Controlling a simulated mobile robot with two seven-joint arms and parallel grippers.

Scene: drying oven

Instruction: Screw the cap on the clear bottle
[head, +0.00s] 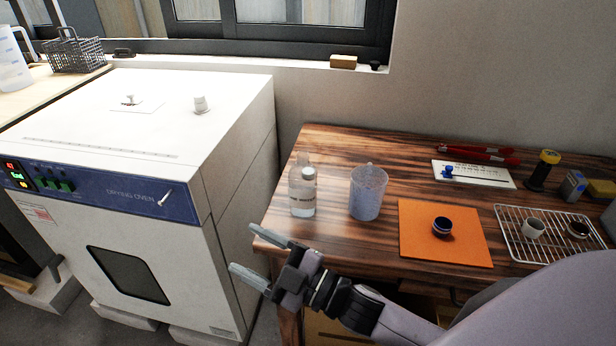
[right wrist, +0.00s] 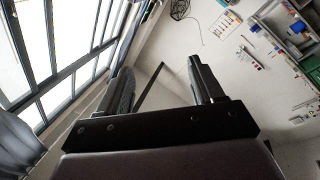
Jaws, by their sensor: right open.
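The clear bottle (head: 302,198) stands upright on the left part of the wooden table, near its left edge. A small whitish round piece (head: 309,173) shows against the bottle's upper part; it looks like a cap, but I cannot tell whether it is on the bottle or in front of it. My right gripper (head: 245,248) is open and empty, off the table's front left corner, nearer to me than the bottle and apart from it. My left gripper is not in view.
A translucent beaker (head: 368,194) stands close right of the bottle. Further right are an orange mat (head: 415,245) with a dark round dish (head: 441,227) and a wire rack (head: 510,240) with small cups. The white drying oven (head: 235,150) stands left of the table.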

